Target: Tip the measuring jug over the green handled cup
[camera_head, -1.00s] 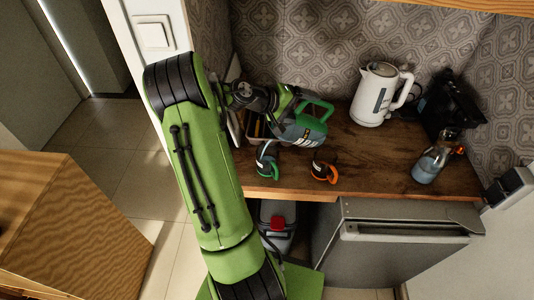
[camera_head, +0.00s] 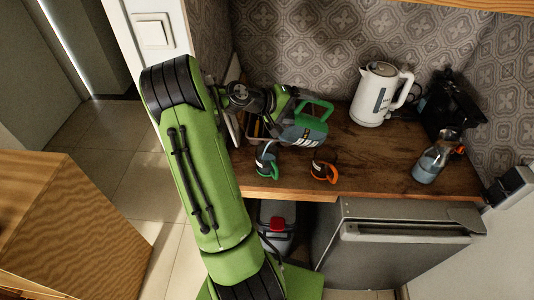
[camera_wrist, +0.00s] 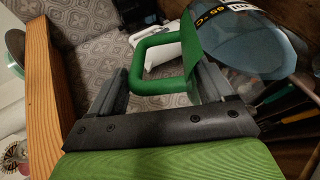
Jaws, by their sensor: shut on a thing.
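The measuring jug (camera_head: 303,132) is a bluish jug with a green handle and a dark printed label. My gripper (camera_head: 286,105) is shut on its handle and holds it tilted, handle side up. In the wrist view the green handle (camera_wrist: 158,80) lies between the fingers of my gripper (camera_wrist: 165,86), and the jug's body (camera_wrist: 245,45) is at the upper right. The green handled cup (camera_head: 265,158) stands on the counter just below and left of the jug. The jug's spout and any liquid cannot be made out.
An orange handled cup (camera_head: 321,167) stands right of the green handled one. A white kettle (camera_head: 374,95), a dark appliance (camera_head: 452,105) and a glass bottle (camera_head: 429,163) are farther right on the wooden counter (camera_head: 375,165). A patterned wall closes the back.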

